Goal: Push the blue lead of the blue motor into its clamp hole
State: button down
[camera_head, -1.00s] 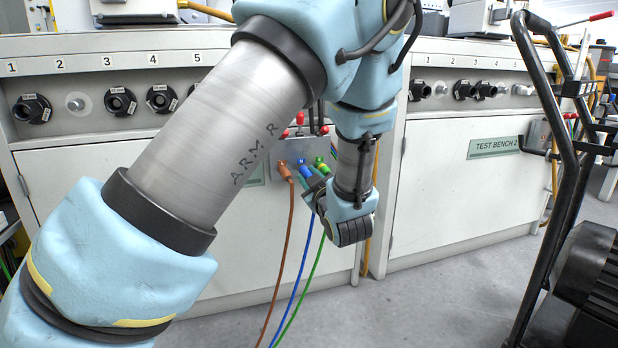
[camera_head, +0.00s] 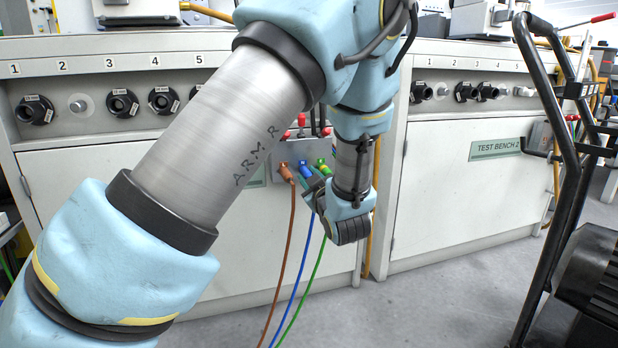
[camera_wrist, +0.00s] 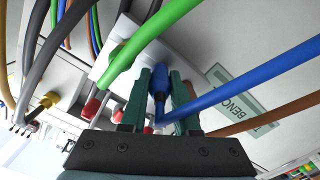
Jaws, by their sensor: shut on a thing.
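The blue lead (camera_wrist: 245,90) ends in a blue plug (camera_wrist: 159,84) that sits between the two green fingers of my gripper (camera_wrist: 160,76) in the wrist view. The gripper is shut on it. In the head view my gripper (camera_head: 313,184) is at the front of the grey terminal box (camera_head: 277,178), beside the blue clamp (camera_head: 304,168). The blue lead (camera_head: 303,265) hangs down from there. The wrist partly covers this spot, and I cannot tell how deep the plug tip is in the hole. No blue motor is visible.
A brown lead (camera_head: 285,250) at the orange clamp (camera_head: 286,171) hangs to the left, and a green lead (camera_head: 313,275) hangs close to the right. Red knobs (camera_head: 301,119) sit above. A black trolley frame (camera_head: 562,230) stands at the right. The floor between is free.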

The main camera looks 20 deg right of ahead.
jog(key=shift+w, duration=0.55)
jog(key=c, duration=0.6)
grip_release()
jog(key=shift+s, duration=0.15)
jog(key=shift+s+a+p, duration=0.2)
jog(key=shift+s, duration=1.5)
jog(key=shift+s+a+p, duration=0.15)
jog(key=shift+s, duration=1.5)
